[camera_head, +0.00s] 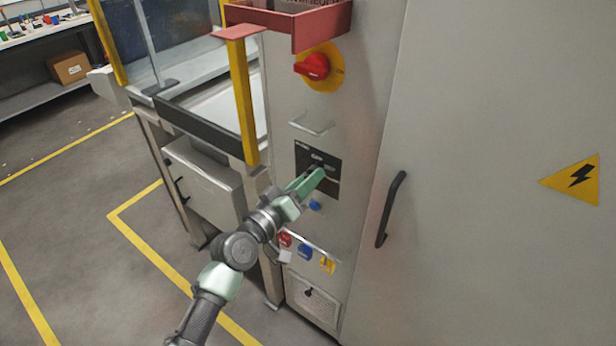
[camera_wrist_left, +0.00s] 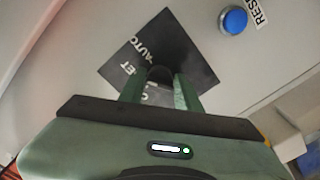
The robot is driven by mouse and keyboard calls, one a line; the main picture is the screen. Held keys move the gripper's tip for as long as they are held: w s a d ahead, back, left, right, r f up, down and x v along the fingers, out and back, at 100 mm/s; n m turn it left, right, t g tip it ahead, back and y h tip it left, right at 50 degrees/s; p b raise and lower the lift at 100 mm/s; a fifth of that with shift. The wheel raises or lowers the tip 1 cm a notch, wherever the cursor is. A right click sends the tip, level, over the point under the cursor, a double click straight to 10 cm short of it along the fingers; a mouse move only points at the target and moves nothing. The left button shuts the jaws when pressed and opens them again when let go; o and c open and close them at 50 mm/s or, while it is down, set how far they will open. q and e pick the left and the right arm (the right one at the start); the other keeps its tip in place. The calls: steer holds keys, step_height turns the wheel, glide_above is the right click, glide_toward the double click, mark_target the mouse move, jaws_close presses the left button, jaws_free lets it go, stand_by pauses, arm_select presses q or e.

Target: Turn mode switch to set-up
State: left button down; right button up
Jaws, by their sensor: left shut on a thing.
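The mode switch sits on a black plate (camera_head: 301,156) on the grey cabinet front. In the left wrist view the plate (camera_wrist_left: 190,65) shows the word AUTO and a partly hidden word ending in ET. My left gripper (camera_head: 318,173) reaches the plate from the lower left. In the left wrist view its two green fingers (camera_wrist_left: 160,88) are shut on the dark switch knob (camera_wrist_left: 160,74) between them. Most of the knob and part of the lettering are hidden, so I cannot tell its setting. My right gripper is not in view.
A blue reset button (camera_head: 315,205) is just below the plate. A red rotary switch (camera_head: 314,67) on yellow and a metal handle (camera_head: 311,125) are above. Red, blue and yellow items (camera_head: 305,251) hang lower. A black door handle (camera_head: 390,209) is to the right.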

arm_select(q)
steer(key=shift+n, duration=0.8)
steer(key=c, duration=1.1)
jaws_free()
steer(key=shift+o, duration=0.2)
steer(key=v, duration=0.7)
steer(key=shift+s+a+b, duration=0.25)
steer(key=shift+s+b, duration=0.05)
steer(key=shift+b, duration=0.15)
